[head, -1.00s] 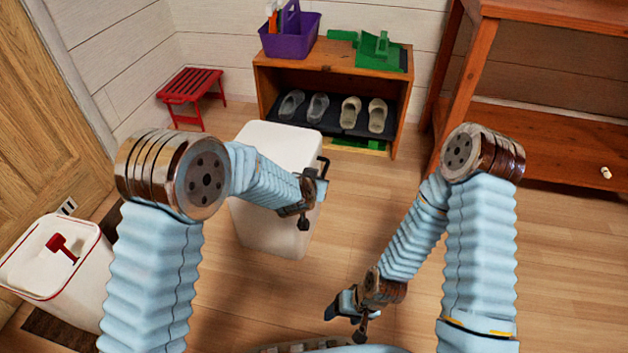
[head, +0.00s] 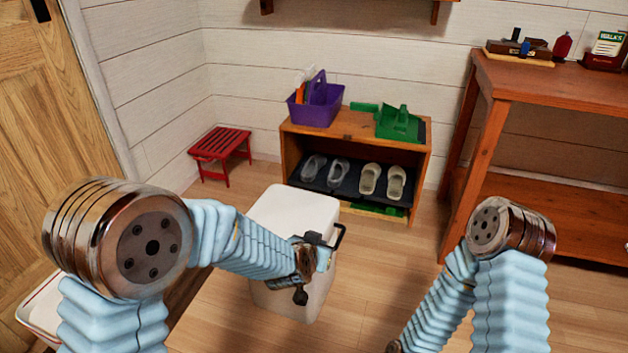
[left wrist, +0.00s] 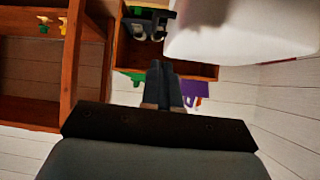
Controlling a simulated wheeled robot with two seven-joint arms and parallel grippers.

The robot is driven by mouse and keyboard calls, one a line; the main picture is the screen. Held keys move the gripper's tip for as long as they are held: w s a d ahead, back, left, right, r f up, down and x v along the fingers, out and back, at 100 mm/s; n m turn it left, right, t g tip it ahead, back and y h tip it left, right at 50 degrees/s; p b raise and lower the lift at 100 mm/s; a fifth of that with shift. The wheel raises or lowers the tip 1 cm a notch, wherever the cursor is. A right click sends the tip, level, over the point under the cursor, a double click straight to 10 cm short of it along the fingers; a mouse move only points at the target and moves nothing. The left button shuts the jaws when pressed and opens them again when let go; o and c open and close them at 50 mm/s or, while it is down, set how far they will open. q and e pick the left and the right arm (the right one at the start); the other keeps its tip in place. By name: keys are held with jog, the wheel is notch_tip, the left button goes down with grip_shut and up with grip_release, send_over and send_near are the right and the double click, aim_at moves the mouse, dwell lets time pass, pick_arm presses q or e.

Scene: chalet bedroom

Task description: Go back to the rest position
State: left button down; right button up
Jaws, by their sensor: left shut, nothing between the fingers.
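My left gripper (head: 316,262) is in front of the white bin (head: 290,212) in the head view, with its arm bent in from the left. In the left wrist view its fingers (left wrist: 164,88) are together with nothing between them. The white bin also shows at the top of that view (left wrist: 235,28); I cannot tell whether the gripper touches it. My right arm comes in at the lower right of the head view, and its gripper is below the frame edge.
A wooden shoe rack (head: 350,130) holds slippers, a purple caddy (head: 316,108) and a green dustpan (head: 400,124). A red stool (head: 219,148) stands left of it. A wooden workbench (head: 560,85) stands at right. Floor between is clear.

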pick_arm(q)
jog(key=s+a+f+n+g+y+p, duration=0.1)
jog(key=s+a+f+n+g+p, duration=0.2)
jog(key=a+f, duration=0.45)
jog(key=s+a+f+n+g+p, duration=0.1)
jog(key=s+a+f+g, duration=0.1)
jog(key=s, duration=0.5)
jog(key=s+a+f+n+g+p, duration=0.1)
jog(key=s+a+f+g, duration=0.1)
jog(key=s+f, duration=0.3)
jog(key=s+a+f+n+g+p, duration=0.2)
jog(key=s+a+f, duration=0.2)
jog(key=s, duration=0.4)
jog(key=shift+s+h, duration=0.4)
